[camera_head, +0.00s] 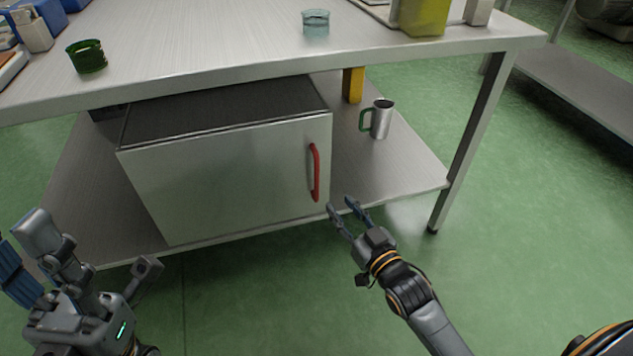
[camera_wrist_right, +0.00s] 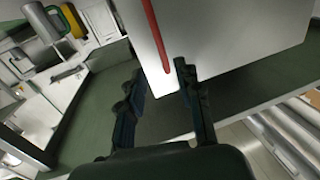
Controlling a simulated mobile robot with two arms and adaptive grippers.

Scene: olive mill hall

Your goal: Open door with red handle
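A metal cabinet stands on the lower shelf of the bench, and its flat front door (camera_head: 230,175) is closed. A vertical red handle (camera_head: 315,172) sits near the door's right edge. My right gripper (camera_head: 342,207) is open and empty, just below and to the right of the handle. In the right wrist view the red handle (camera_wrist_right: 155,38) runs down to just ahead of the two spread fingers (camera_wrist_right: 160,75), with nothing between them.
A metal mug with a green handle (camera_head: 380,119) stands on the lower shelf (camera_head: 415,165), right of the cabinet, near a yellow object (camera_head: 353,85). A bench leg (camera_head: 470,140) stands farther right. A green cup (camera_head: 87,56) and a glass bowl (camera_head: 316,22) are on the bench top.

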